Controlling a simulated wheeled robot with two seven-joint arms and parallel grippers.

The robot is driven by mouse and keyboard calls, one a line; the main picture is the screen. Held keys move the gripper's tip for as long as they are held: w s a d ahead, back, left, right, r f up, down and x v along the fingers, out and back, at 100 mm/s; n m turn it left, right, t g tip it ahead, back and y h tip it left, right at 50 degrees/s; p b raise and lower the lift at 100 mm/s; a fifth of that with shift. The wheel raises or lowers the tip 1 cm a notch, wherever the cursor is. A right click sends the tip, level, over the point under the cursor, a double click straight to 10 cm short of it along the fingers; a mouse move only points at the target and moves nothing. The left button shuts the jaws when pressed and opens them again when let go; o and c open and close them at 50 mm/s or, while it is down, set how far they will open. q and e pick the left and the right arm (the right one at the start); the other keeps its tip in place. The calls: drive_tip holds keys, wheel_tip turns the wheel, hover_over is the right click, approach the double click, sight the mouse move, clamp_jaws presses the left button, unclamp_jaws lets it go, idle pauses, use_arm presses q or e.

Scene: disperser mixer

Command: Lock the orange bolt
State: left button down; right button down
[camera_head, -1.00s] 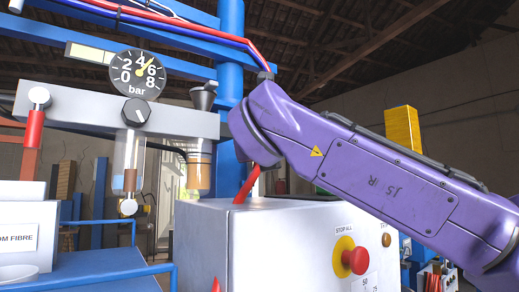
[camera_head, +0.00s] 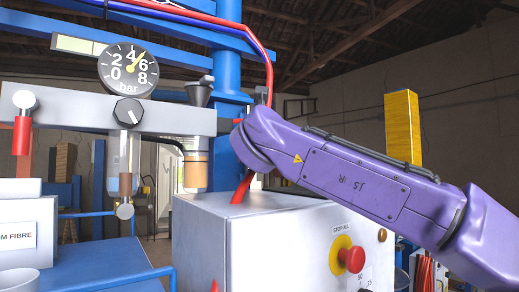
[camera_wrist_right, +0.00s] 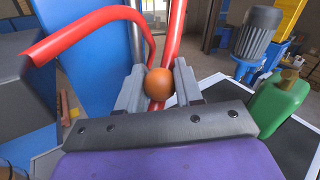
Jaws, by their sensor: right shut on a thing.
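The orange bolt's round knob (camera_wrist_right: 160,83) shows in the right wrist view, between the fingers of my right gripper (camera_wrist_right: 160,90). The fingers are shut on it, one on each side. The bolt's shaft and seat are hidden behind the knob. In the head view my purple right arm (camera_head: 360,183) comes in from the right and reaches behind the grey control box, beside the blue column. Its fingers and the bolt are hidden there. My left gripper is not in view.
The control box (camera_head: 200,235) carries a red stop button (camera_head: 351,259). A blue column (camera_head: 229,85) stands behind it, with red hoses close to my right gripper (camera_wrist_right: 90,28). A pressure gauge (camera_head: 128,70) hangs at left. A green canister (camera_wrist_right: 279,103) and grey motor (camera_wrist_right: 258,35) stand at right.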

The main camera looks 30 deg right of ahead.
wheel_tip(320, 180, up, 4)
drive_tip(key=p, duration=0.2)
drive_tip(key=shift+f+p, duration=0.2)
drive_tip(key=shift+p, duration=0.1)
drive_tip(key=shift+s, duration=0.1)
drive_tip(key=c, duration=0.8)
unclamp_jaws()
drive_tip(key=shift+f+b, duration=0.15)
drive_tip(key=shift+b, duration=0.15)
drive_tip(key=b+v, duration=0.5)
drive_tip(key=v, duration=0.5)
drive_tip(key=shift+a, duration=0.1)
drive_tip(key=shift+s, duration=0.1)
